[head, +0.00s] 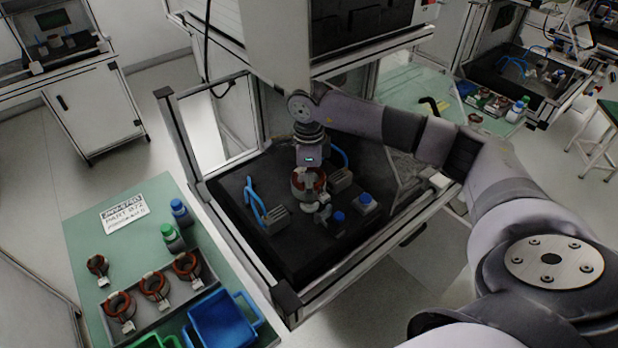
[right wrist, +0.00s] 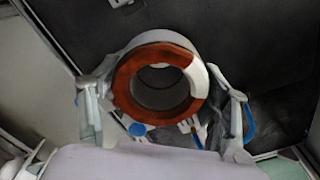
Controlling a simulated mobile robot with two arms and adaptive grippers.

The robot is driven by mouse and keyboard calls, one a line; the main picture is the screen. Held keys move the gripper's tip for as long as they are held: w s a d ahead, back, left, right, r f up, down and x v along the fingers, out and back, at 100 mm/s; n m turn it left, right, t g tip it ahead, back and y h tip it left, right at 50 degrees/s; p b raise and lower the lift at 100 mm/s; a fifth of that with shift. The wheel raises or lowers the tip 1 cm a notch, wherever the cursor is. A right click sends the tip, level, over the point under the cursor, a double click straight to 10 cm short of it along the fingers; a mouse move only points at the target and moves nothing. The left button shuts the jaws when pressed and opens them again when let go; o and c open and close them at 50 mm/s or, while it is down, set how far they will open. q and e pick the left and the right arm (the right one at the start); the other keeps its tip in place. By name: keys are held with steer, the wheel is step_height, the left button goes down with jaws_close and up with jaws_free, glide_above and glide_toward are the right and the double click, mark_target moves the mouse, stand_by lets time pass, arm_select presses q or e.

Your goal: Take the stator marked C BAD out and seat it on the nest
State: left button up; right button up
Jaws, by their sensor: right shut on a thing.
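My right gripper (head: 309,170) is shut on a stator (head: 306,187), a copper-red ring with a pale shell, inside the test station. In the right wrist view the stator (right wrist: 124,94) lies between the two fingers, its open bore facing the camera. A white connector piece covers part of the ring. No mark on it can be read. The nest cannot be clearly made out; small grey fixture parts (head: 323,213) show just below the stator. Whether the stator touches them I cannot tell. My left gripper is not in view.
Grey blocks with blue tubes (head: 275,219) and blue-topped parts (head: 366,199) stand on the black station bed (head: 290,262). Frame posts (head: 180,135) flank it. On the green table, a grey tray (head: 187,296) holds stators; a loose stator (head: 97,265), bottles (head: 180,211) and blue bin (head: 222,322) stand nearby.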

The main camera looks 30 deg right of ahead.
steer(key=shift+d+f, duration=0.1)
steer(key=shift+f, duration=0.35)
arm_select(q)
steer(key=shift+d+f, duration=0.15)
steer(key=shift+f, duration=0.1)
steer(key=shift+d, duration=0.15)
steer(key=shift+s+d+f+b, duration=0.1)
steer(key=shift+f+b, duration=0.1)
steer(key=shift+b, duration=0.15)
arm_select(e)
steer(key=shift+f, duration=0.2)
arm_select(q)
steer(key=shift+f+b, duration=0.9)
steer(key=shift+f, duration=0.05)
arm_select(e)
steer(key=shift+f, duration=1.15)
steer(key=shift+s+f, duration=0.15)
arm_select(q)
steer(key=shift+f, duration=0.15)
arm_select(e)
steer(key=shift+f, duration=0.1)
arm_select(q)
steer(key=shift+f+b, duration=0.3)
steer(key=shift+b, duration=0.2)
arm_select(e)
steer(key=shift+f, duration=0.35)
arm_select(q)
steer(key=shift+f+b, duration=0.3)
arm_select(e)
steer(key=shift+f, duration=0.3)
